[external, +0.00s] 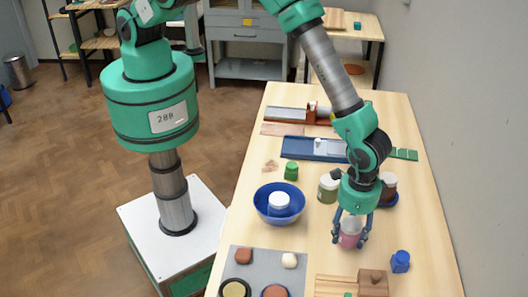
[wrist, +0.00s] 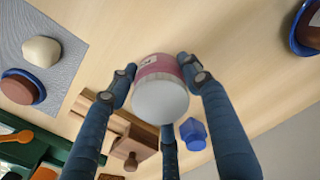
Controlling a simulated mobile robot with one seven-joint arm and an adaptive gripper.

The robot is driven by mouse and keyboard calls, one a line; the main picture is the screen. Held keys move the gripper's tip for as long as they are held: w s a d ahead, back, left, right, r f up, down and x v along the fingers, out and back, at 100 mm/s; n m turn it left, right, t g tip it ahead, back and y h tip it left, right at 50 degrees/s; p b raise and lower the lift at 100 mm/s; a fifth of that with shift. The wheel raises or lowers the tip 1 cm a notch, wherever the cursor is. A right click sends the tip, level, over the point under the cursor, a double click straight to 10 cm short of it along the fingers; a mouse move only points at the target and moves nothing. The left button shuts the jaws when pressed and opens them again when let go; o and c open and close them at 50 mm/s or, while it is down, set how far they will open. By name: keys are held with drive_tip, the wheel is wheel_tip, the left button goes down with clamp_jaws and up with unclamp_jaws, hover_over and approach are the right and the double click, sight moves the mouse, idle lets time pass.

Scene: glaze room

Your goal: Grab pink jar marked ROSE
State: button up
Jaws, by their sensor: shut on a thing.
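The pink jar (external: 350,232) with a white lid is between the fingers of my gripper (external: 351,230) over the right part of the wooden table. In the wrist view the jar (wrist: 161,88) shows its white lid toward the camera and part of a pale label on its pink side; the writing is too small to read. The blue fingers of my gripper (wrist: 157,85) are shut around the jar, touching its sides. I cannot tell whether the jar rests on the table or is lifted.
A blue bowl (external: 262,209) holding a white-lidded jar stands left. A greenish jar (external: 327,188) and a brown jar (external: 389,184) stand behind my gripper. A blue bottle (external: 400,261) is at right.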

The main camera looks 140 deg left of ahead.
sight(352, 223)
drive_tip(key=shift+r+b, duration=0.35)
drive_tip(key=shift+r, duration=3.45)
